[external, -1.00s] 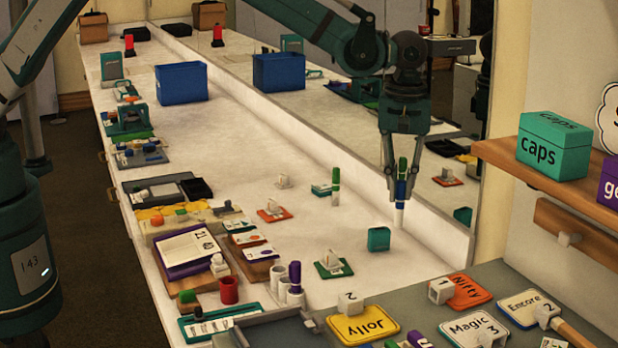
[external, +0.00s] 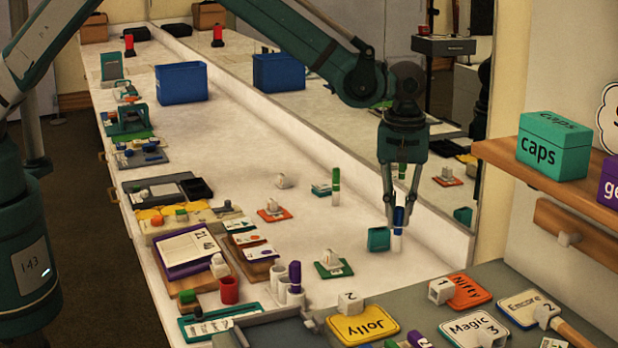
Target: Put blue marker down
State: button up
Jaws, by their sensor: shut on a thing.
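The blue marker (external: 397,228), with a blue upper part and white lower part, is upright between the fingers of my gripper (external: 400,212). My gripper points down and is shut on its blue upper part. The marker's lower end is at or just above the white counter (external: 345,225); I cannot tell whether it touches.
A green marker (external: 336,182) stands upright further back. A white figure on a green base (external: 333,264) is to the front left. A mirror (external: 340,110) runs along the right side. Bare counter lies left of the teal block.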

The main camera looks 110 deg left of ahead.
aim_at(398, 226)
jog(key=shift+f, duration=1.7)
jog(key=shift+f, duration=0.2)
jog(key=o, duration=0.8)
jog(key=shift+r, duration=0.2)
jog(key=shift+r, duration=6)
jog(key=shift+r, duration=0.1)
